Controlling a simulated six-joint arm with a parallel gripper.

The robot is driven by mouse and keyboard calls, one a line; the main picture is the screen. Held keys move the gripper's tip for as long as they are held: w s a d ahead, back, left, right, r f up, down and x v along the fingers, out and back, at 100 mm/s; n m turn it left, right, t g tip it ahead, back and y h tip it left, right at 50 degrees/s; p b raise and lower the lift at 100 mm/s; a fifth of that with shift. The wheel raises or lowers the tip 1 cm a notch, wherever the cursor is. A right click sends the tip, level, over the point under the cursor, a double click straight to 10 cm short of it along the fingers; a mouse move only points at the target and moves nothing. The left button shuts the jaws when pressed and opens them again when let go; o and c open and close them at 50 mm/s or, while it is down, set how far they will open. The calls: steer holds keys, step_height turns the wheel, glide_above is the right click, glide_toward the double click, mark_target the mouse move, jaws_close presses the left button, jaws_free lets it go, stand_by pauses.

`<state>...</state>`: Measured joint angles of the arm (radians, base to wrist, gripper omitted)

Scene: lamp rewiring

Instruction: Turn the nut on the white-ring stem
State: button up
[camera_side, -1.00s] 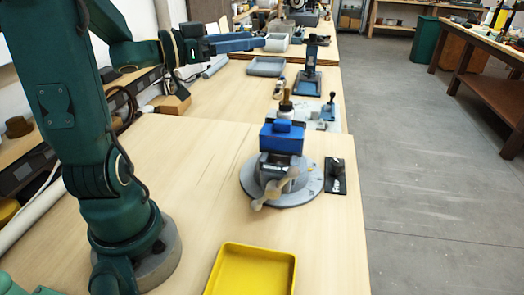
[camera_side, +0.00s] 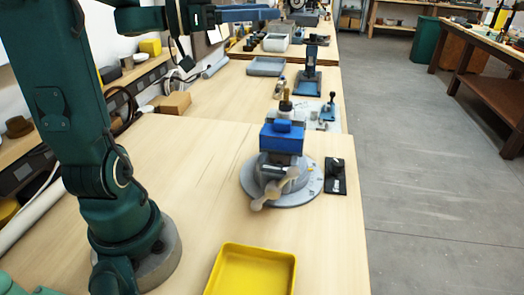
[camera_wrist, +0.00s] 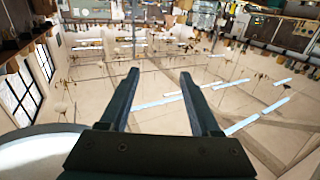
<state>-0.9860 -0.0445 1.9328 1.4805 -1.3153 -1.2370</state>
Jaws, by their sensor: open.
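My gripper (camera_side: 245,14) is raised at the top of the side view, above the far left part of the bench and well away from the vise. In the wrist view its two dark fingers (camera_wrist: 160,82) stand apart with nothing between them. A grey vise with blue jaws (camera_side: 283,138) stands on a round grey base (camera_side: 309,187).
A yellow tray (camera_side: 252,246) lies at the front of the bench. A black plate (camera_side: 336,187) with a small fitting lies right of the vise. A blue press-like stand (camera_side: 309,78) and grey tray (camera_side: 265,66) stand farther back. The bench left of the vise is clear.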

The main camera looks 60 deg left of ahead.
mark_target(280, 103)
steer(key=d+f+m+g+h, duration=0.1)
steer(key=d+m+g+h, duration=0.2)
steer(key=d+m+h, duration=0.15)
steer(key=shift+n+h, duration=0.25)
steer(key=shift+n, duration=0.2)
steer(key=f, duration=1)
steer(key=w+f, duration=0.1)
steer(key=f, duration=0.4)
steer(key=shift+d, duration=0.15)
steer(key=shift+w+d+f, duration=0.1)
steer(key=shift+w+d, duration=0.15)
steer(key=shift+x, duration=2.15)
jaws_close()
